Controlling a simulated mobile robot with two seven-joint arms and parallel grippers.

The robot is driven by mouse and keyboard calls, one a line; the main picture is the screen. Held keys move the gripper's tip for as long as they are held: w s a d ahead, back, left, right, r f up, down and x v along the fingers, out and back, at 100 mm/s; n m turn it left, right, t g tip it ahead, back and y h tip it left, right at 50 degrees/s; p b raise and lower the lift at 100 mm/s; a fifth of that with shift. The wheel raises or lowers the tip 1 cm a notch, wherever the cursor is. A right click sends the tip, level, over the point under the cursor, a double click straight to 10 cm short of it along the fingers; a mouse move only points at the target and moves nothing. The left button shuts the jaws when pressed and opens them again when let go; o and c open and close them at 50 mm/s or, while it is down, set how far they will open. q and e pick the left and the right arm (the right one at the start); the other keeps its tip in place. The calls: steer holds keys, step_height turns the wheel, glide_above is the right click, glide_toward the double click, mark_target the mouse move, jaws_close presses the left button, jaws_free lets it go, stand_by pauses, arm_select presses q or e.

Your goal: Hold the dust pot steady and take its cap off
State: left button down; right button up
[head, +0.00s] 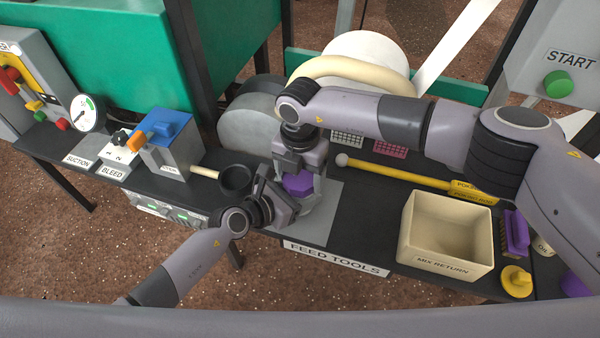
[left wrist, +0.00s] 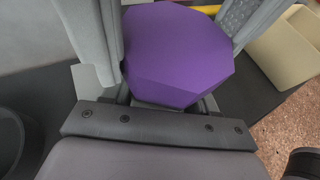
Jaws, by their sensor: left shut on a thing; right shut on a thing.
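The dust pot stands on the grey mat (head: 322,228) at the bench front, mostly hidden by my grippers. Its purple faceted cap (head: 297,184) shows just under my right gripper (head: 300,168), which comes down from above and is shut on it. My left gripper (head: 284,204) reaches in from the left, low beside the cap, and is shut on the pot. In the left wrist view the purple cap (left wrist: 180,55) fills the space between the grey fingers. The pot body and the exact finger contacts are hidden. I cannot tell whether the cap is apart from the pot.
A cream MIX RETURN bin (head: 447,234) stands to the right, with a yellow rod (head: 400,174) behind it. A dark cup (head: 235,180) is close left of my left gripper. A yellow knobbed piece (head: 516,281) and a purple brush (head: 516,232) lie at far right.

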steer(key=o, duration=1.1)
step_height(320, 180, up, 4)
steer(key=shift+r, duration=0.25)
step_height(320, 180, up, 3)
steer(key=m, duration=0.3)
steer(key=shift+f, duration=0.4)
step_height(320, 180, down, 7)
steer(key=shift+r, duration=0.1)
